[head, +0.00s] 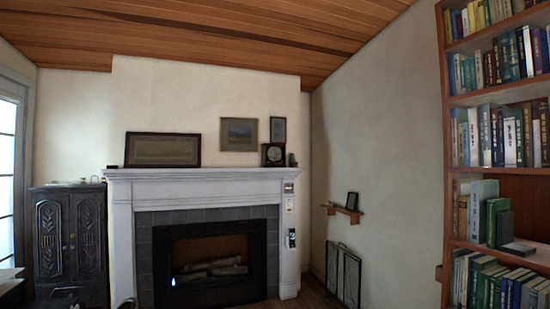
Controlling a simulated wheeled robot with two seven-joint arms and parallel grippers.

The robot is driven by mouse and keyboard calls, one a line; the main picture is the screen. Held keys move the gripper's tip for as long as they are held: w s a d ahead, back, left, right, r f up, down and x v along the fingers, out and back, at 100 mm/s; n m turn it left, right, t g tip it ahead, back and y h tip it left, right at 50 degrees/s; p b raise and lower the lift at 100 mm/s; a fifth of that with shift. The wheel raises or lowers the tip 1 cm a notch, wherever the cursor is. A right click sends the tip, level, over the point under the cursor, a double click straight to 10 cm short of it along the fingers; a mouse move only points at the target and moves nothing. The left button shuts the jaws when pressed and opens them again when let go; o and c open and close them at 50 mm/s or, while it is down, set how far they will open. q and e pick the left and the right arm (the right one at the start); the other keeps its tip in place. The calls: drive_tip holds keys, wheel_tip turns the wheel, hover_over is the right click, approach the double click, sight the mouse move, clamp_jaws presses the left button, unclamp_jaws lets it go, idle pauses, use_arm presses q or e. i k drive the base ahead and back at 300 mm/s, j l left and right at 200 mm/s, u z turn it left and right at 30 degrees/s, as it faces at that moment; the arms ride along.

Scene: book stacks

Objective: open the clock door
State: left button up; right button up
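A small dark clock (274,155) with a pale round face stands on the right end of the white mantel (215,174). It is far off and small. I cannot tell its door apart from its case or see whether it is open. Neither of my grippers is in view.
Below the mantel is a fireplace (215,264) with a dark opening. A black carved cabinet (70,245) stands to its left. A tall wooden bookcase (447,150) full of books is at the right. Framed panels (343,273) lean on the wall below a small wall shelf (345,212).

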sight(266, 146)
drive_tip(key=i+z, duration=0.3)
drive_tip(key=i, duration=1.25)
